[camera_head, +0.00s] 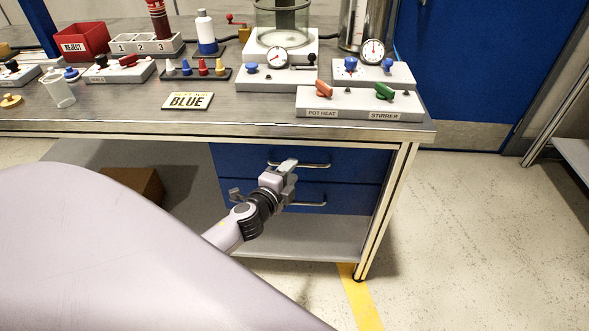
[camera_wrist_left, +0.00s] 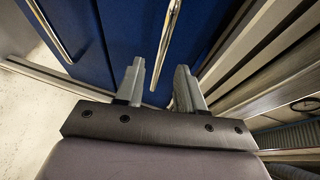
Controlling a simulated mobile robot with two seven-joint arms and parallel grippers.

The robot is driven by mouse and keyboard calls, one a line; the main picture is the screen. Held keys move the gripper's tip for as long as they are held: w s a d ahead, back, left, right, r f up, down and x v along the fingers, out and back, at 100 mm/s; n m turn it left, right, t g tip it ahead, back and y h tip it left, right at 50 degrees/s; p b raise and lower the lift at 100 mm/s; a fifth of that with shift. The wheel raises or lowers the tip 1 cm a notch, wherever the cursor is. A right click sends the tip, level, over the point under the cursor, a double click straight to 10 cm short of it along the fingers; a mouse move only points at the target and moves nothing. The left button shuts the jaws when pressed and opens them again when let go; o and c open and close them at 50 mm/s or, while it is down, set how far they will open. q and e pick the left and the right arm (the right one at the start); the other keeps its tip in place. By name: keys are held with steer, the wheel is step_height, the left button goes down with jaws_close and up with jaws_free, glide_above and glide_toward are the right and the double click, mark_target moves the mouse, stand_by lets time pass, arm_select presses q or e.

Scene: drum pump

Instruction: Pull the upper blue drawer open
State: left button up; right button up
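The upper blue drawer (camera_head: 355,165) is shut under the bench top, with a metal bar handle (camera_head: 315,165) on its front. The lower blue drawer (camera_head: 350,197) below it is also shut. In the left wrist view the upper handle (camera_wrist_left: 168,42) lies in line with the gap between the two spread fingers (camera_wrist_left: 160,84). Whether the fingers touch it I cannot tell. The lower handle (camera_wrist_left: 47,30) is off to the left there. My right gripper is not in view.
The bench top (camera_head: 220,118) overhangs the drawers and carries a BLUE sign (camera_head: 187,101), control boxes and vessels. A bench leg (camera_head: 385,210) stands right of the drawers. A brown box (camera_head: 135,184) sits on the lower shelf. Floor right of the bench is clear.

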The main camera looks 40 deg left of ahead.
arm_select(q)
steer(key=shift+x, duration=1.2)
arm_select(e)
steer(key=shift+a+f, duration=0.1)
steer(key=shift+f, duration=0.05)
arm_select(q)
steer(key=shift+c, duration=0.3)
jaws_close()
steer(key=shift+d, duration=0.1)
